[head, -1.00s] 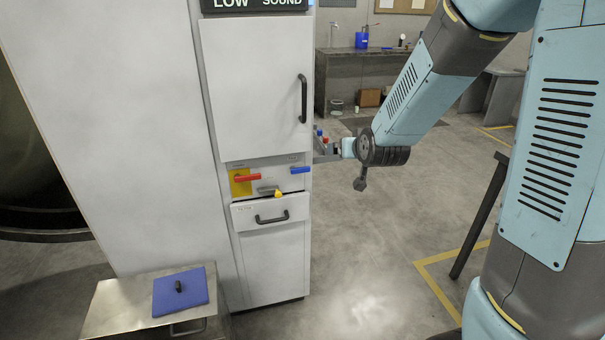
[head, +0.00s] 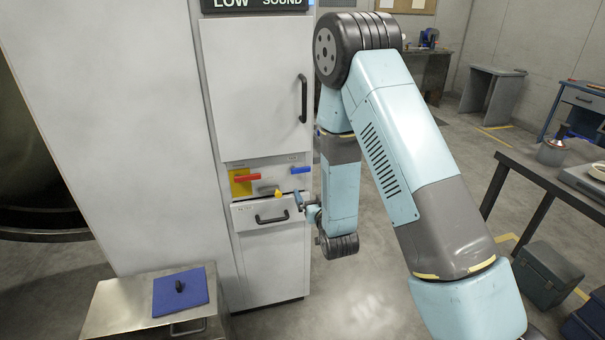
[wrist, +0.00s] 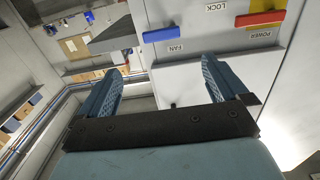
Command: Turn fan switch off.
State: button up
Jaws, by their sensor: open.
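The fan switch is a blue bar handle (head: 300,170) at the right end of the white cabinet's control panel. In the wrist view the blue handle (wrist: 161,34) sits beside a FAN label and lies roughly level. My gripper (head: 300,201) is at the panel's right edge, just below the blue handle in the head view. In the wrist view my gripper (wrist: 160,65) has its two blue fingers spread wide with nothing between them. The blue handle shows beyond the fingertips, apart from them.
A drawer handle (head: 272,218) is below. Open floor lies right of the cabinet.

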aim_at(301, 171)
jog(key=x, duration=1.3)
jog(key=shift+w+a+f, duration=0.1)
jog(key=shift+w+a, duration=0.05)
jog(key=shift+w, duration=0.15)
jog(key=shift+c, duration=0.5)
jog(key=c, duration=0.9)
